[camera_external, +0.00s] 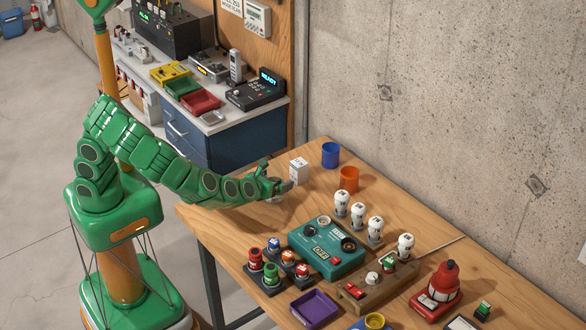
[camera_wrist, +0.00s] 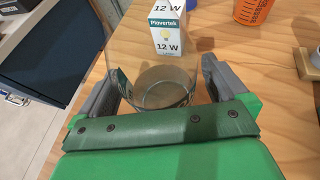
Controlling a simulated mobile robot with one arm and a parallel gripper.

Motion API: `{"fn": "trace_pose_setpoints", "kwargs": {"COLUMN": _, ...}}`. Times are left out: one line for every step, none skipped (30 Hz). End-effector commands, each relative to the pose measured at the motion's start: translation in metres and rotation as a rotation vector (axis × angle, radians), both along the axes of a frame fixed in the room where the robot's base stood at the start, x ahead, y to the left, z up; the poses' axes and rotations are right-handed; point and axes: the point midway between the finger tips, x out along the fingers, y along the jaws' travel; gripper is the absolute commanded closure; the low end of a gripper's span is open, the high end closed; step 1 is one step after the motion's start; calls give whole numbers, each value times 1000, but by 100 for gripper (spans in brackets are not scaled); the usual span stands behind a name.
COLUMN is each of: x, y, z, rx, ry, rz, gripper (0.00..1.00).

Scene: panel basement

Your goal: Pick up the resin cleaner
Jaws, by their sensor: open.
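No label that reads resin cleaner is legible. In the wrist view a clear, see-through container (camera_wrist: 163,92) with a dark band near its bottom stands between the two grey fingers of my gripper (camera_wrist: 158,84); it may be the resin cleaner. The fingers are apart on either side of it, and I cannot tell whether they touch it. In the external view my gripper (camera_external: 279,178) is low over the left end of the wooden table (camera_external: 232,218), and the container is mostly hidden there by the hand.
A white 12 W bulb box (camera_wrist: 167,28) stands just beyond the container. Blue (camera_external: 331,154) and orange (camera_external: 349,178) cups are behind and right. A concrete wall bounds the back.

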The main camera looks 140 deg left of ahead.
Motion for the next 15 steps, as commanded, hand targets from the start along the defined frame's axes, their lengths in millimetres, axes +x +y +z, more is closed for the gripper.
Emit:
{"fn": "trace_pose_setpoints", "kwargs": {"x": 0, "y": 0, "z": 0, "rx": 0, "ry": 0, "rz": 0, "gripper": 0}}
{"fn": "trace_pose_setpoints", "kwargs": {"x": 0, "y": 0, "z": 0, "rx": 0, "ry": 0, "rz": 0, "gripper": 0}}
{"fn": "trace_pose_setpoints", "kwargs": {"x": 0, "y": 0, "z": 0, "rx": 0, "ry": 0, "rz": 0, "gripper": 0}}
{"fn": "trace_pose_setpoints", "kwargs": {"x": 0, "y": 0, "z": 0, "rx": 0, "ry": 0, "rz": 0, "gripper": 0}}
{"fn": "trace_pose_setpoints", "kwargs": {"x": 0, "y": 0, "z": 0, "rx": 0, "ry": 0, "rz": 0, "gripper": 3}}
{"fn": "trace_pose_setpoints", "kwargs": {"x": 0, "y": 0, "z": 0, "rx": 0, "ry": 0, "rz": 0, "gripper": 9}}
{"fn": "trace_pose_setpoints", "kwargs": {"x": 0, "y": 0, "z": 0, "rx": 0, "ry": 0, "rz": 0, "gripper": 14}}
{"fn": "trace_pose_setpoints", "kwargs": {"x": 0, "y": 0, "z": 0, "rx": 0, "ry": 0, "rz": 0, "gripper": 18}}
{"fn": "trace_pose_setpoints", "kwargs": {"x": 0, "y": 0, "z": 0, "rx": 0, "ry": 0, "rz": 0, "gripper": 24}}
{"fn": "trace_pose_setpoints", "kwargs": {"x": 0, "y": 0, "z": 0, "rx": -1, "ry": 0, "rz": 0, "gripper": 29}}
{"fn": "trace_pose_setpoints", "kwargs": {"x": 0, "y": 0, "z": 0, "rx": -1, "ry": 0, "rz": 0, "gripper": 34}}
{"fn": "trace_pose_setpoints", "kwargs": {"x": 0, "y": 0, "z": 0, "rx": -1, "ry": 0, "rz": 0, "gripper": 40}}
{"fn": "trace_pose_setpoints", "kwargs": {"x": 0, "y": 0, "z": 0, "rx": -1, "ry": 0, "rz": 0, "gripper": 44}}
{"fn": "trace_pose_setpoints", "kwargs": {"x": 0, "y": 0, "z": 0, "rx": -1, "ry": 0, "rz": 0, "gripper": 49}}
{"fn": "trace_pose_setpoints", "kwargs": {"x": 0, "y": 0, "z": 0, "rx": -1, "ry": 0, "rz": 0, "gripper": 55}}
